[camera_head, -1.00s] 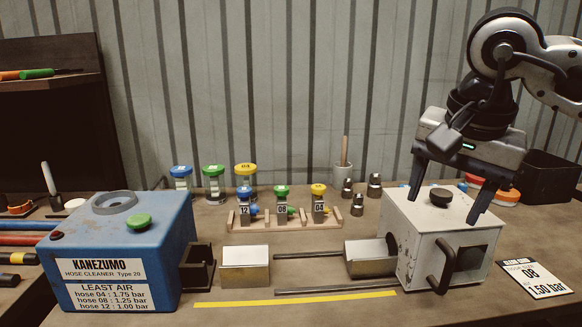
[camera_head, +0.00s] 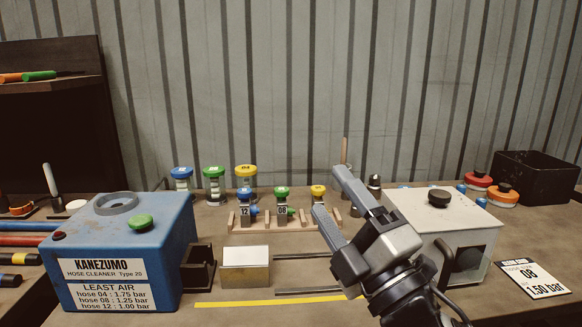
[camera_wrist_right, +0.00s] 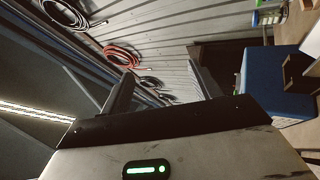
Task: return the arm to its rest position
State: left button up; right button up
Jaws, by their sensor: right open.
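My right arm comes in from the bottom right in the head view. Its gripper (camera_head: 329,191) is open and empty, pointing up and left in front of the bench's middle. It hides part of the white crimper box (camera_head: 463,225) and the tray at its left side. In the right wrist view the two fingers (camera_wrist_right: 162,90) are spread with nothing between them. They point at the wall and ceiling area. My left gripper is not in view.
A blue hose cleaner (camera_head: 120,250) stands at the left. A wooden rack (camera_head: 262,221) with numbered fittings stands at the centre. A black bin (camera_head: 535,178) is at the back right, with a card (camera_head: 535,278) in front. Coiled hoses (camera_wrist_right: 122,55) hang on the wall.

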jog(key=s+d+f+m+g+h, duration=0.2)
jog(key=d+f+m+h, duration=0.25)
jog(key=f, duration=0.35)
jog(key=s+d+f+m+g+h, duration=0.1)
jog(key=d+f+m+g+h, duration=0.2)
jog(key=f+m, duration=0.35)
jog(key=s+d+f+m+g+h, duration=0.25)
jog(key=f+m+h, duration=0.2)
jog(key=f, duration=0.35)
jog(key=s+d+f+m+g, duration=0.25)
jog(key=s+f+g, duration=0.25)
jog(key=s+f, duration=0.25)
jog(key=s+d+f+m+g, duration=0.2)
jog(key=s+f+m+g, duration=0.15)
jog(key=s+f, duration=0.4)
jog(key=w+a+f+t+y, duration=0.3)
jog(key=w+a+t, duration=0.1)
jog(key=a+t, duration=0.2)
jog(key=shift+w+f+n+y, duration=0.2)
jog(key=shift+f+n+y, duration=0.1)
jog(key=shift+n, duration=0.15)
